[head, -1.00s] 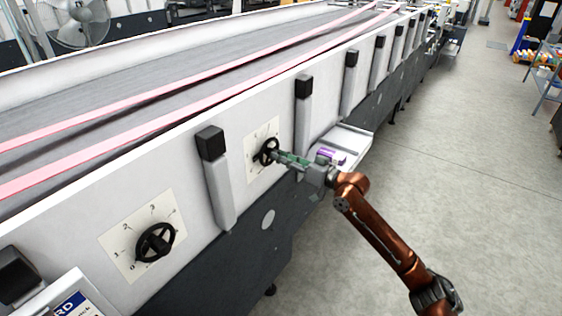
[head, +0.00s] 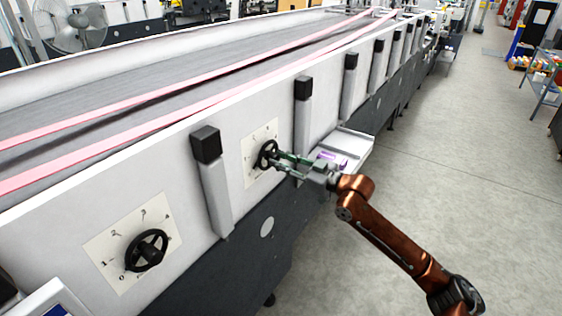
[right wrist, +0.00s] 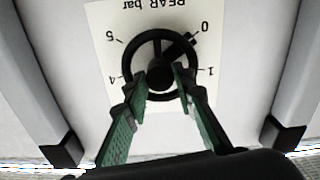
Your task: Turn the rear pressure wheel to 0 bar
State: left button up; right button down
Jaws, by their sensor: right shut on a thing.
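The rear pressure wheel (head: 267,154) is a black handwheel on a pale dial plate on the machine's side. In the right wrist view the rear wheel (right wrist: 160,39) appears with an upside-down "REAR bar" dial (right wrist: 118,58). Its dark pointer reaches toward the upper right and ends close to the 0 mark. My right gripper (right wrist: 164,92) has its green fingers on either side of the wheel's hub, shut on the wheel. The right gripper (head: 280,158) also reaches the wheel from the right in the head view. My left gripper is out of view.
A second black wheel (head: 146,250) with its own dial is nearer, at lower left. Grey posts with black caps (head: 206,145) stand along the machine side, flanking the rear wheel. A white tray (head: 355,150) juts out beyond my gripper. The floor (head: 450,190) at right is clear.

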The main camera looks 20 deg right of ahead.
jog(key=shift+f, duration=0.15)
jog(key=c, duration=1.6)
grip_release()
jog(key=shift+d, duration=0.1)
jog(key=v, duration=1.1)
jog(key=shift+s+d, duration=0.25)
jog(key=shift+s, duration=0.1)
